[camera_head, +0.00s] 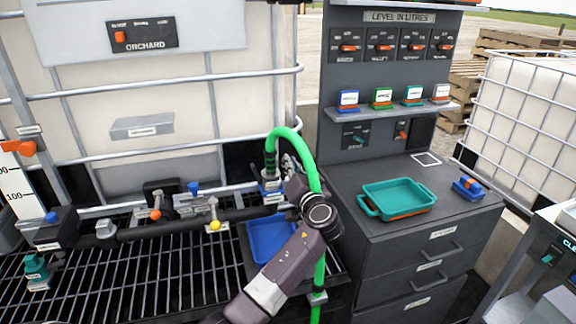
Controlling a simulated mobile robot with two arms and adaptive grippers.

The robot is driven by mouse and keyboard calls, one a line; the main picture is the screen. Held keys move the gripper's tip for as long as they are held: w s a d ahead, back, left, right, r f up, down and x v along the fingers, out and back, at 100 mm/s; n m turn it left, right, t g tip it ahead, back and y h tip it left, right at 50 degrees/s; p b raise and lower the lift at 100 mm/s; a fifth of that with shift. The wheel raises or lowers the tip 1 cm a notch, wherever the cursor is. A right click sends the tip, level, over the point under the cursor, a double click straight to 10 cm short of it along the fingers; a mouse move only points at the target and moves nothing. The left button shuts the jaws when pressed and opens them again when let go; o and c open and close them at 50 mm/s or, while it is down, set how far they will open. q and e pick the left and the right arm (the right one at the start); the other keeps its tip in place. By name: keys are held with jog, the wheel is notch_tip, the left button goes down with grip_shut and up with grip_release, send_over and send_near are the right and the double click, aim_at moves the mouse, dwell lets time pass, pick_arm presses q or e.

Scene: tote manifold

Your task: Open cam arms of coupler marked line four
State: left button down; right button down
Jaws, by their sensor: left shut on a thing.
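The coupler (270,178) stands upright at the right end of the dark manifold pipe (170,229), under the end of a bright green hose (285,132). A label near it is too small to read. My left gripper (287,167) is at the coupler's right side, shut on part of it. The gripper's wrist hides much of that side, so I cannot tell the cam arms' positions. The hose arches over the gripper and runs down behind my arm. My right gripper is not in view.
A blue tray (266,240) lies on the black grating (150,275) below the coupler. Valves with orange (155,214), yellow (215,225) and blue (194,187) handles line the pipe. A teal tray (405,195) stands on the grey cabinet (350,190) at right.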

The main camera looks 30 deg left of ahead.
pick_arm(q)
jog(key=shift+w+d+f+m, duration=0.25)
jog(key=shift+f+m, duration=0.25)
jog(key=shift+m, duration=1.05)
jog(key=shift+w+d+f+m, duration=0.25)
jog(key=shift+f+m, duration=0.3)
jog(key=shift+m, duration=1.05)
jog(key=shift+w+d+f+m, duration=0.25)
jog(key=shift+f+m, duration=0.25)
jog(key=shift+m, duration=1.05)
jog(key=c, duration=2.3)
grip_release()
jog(key=shift+c, duration=0.2)
jog(key=v, duration=1.2)
